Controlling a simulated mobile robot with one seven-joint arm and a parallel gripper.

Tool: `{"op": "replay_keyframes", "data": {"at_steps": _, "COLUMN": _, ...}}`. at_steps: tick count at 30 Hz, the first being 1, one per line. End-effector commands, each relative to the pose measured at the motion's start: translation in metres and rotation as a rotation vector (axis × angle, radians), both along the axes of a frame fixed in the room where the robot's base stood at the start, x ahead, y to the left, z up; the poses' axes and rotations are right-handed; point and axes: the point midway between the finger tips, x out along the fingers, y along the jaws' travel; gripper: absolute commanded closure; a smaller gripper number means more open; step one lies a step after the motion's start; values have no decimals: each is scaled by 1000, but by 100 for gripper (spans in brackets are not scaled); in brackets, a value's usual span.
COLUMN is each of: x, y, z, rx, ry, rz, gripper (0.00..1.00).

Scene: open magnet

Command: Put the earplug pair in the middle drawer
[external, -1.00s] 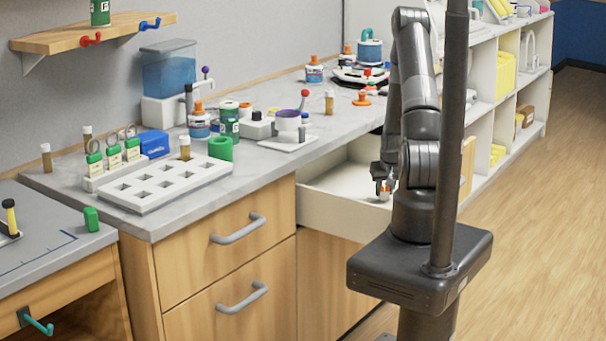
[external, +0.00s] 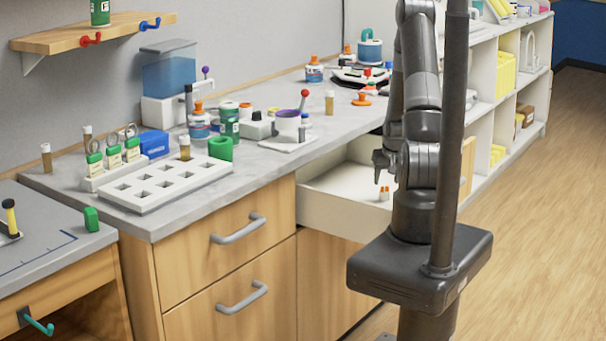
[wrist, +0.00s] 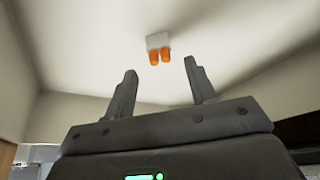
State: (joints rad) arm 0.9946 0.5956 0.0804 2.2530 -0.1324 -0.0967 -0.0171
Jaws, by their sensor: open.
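The earplug pair (external: 384,193), two orange plugs on a small white piece, rests on the floor of the open middle drawer (external: 325,203). In the wrist view the earplug pair (wrist: 159,47) lies on the pale drawer floor, beyond and between my fingertips, with clear space around it. My gripper (external: 382,176) is above the drawer, over the earplug pair and apart from it. In the wrist view my gripper (wrist: 160,80) has its two fingers spread, with nothing between them. Part of the drawer is hidden behind my arm.
Closed drawers with grey handles (external: 238,229) are left of the open one. White shelves (external: 505,85) stand at the right, and the wooden floor (external: 530,220) is clear.

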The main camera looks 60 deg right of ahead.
Motion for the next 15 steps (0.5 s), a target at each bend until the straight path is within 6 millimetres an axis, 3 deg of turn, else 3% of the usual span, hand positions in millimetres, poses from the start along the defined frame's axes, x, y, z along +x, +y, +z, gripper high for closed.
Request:
{"op": "replay_keyframes", "data": {"at_steps": 6, "x": -10, "y": 9, "z": 33, "rx": -2, "ry": -1, "rz": -1, "gripper": 49}}
{"op": "replay_keyframes", "data": {"at_steps": 15, "x": -18, "y": 18, "z": 61, "rx": 0, "ry": -1, "rz": -1, "gripper": 49}}
